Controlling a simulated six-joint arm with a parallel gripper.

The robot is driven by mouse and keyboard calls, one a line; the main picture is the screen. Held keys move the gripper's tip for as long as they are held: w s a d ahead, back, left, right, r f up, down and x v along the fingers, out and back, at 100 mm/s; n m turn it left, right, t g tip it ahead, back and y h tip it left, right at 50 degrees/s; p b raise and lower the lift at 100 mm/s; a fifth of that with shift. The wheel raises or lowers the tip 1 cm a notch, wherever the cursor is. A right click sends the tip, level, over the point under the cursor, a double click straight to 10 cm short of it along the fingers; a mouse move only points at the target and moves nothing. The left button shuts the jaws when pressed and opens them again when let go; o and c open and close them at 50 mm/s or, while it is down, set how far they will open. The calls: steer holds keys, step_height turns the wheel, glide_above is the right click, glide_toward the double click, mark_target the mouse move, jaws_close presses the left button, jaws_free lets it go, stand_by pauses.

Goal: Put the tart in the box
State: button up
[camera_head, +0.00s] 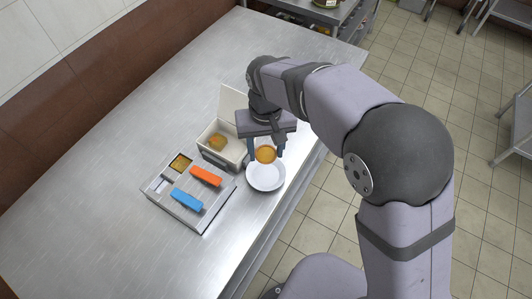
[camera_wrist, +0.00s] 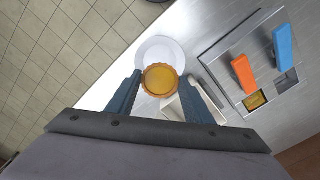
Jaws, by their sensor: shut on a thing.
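A round orange-yellow tart (camera_head: 265,154) is held between the fingers of my gripper (camera_head: 266,152). In the wrist view the tart (camera_wrist: 160,80) sits between the two blue-grey fingertips of my gripper (camera_wrist: 162,82). The tart is above the inner edge of a white plate (camera_head: 266,178), which also shows in the wrist view (camera_wrist: 158,50). An open white box (camera_head: 236,150) with its lid raised stands left of the gripper. An orange-brown item (camera_head: 217,142) lies inside it. In the wrist view the box is mostly hidden behind my gripper.
A grey tray (camera_head: 207,221) left of the plate holds an orange block (camera_head: 206,176), a blue block (camera_head: 187,200) and a small compartment with yellow-brown contents (camera_head: 181,163). The steel table (camera_head: 110,130) is clear on the left and at the back.

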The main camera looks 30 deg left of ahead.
steer(key=shift+s+r+p, duration=0.1)
steer(key=shift+r+p, duration=0.4)
steer(key=shift+s+r+p, duration=0.2)
steer(key=shift+r+p, duration=0.05)
steer(key=shift+p, duration=0.3)
steer(key=p, duration=0.1)
steer(key=s+p, duration=0.1)
steer(key=p, duration=0.1)
steer(key=shift+s+d+f, duration=0.1)
steer(key=shift+s+d, duration=0.1)
steer(key=shift+d, duration=0.1)
steer(key=shift+s+a+n+p, duration=0.1)
steer(key=shift+s+n+p, duration=0.2)
steer(key=shift+p, duration=0.65)
steer(key=w+a+r+n+p, duration=0.1)
steer(key=w+a+n+p, duration=0.1)
steer(key=a, duration=0.4)
steer(key=w+a+r+n+p, duration=0.2)
steer(key=a+n+p, duration=0.1)
steer(key=a+n, duration=0.1)
steer(key=shift+a, duration=0.85)
steer(key=shift+r, duration=0.1)
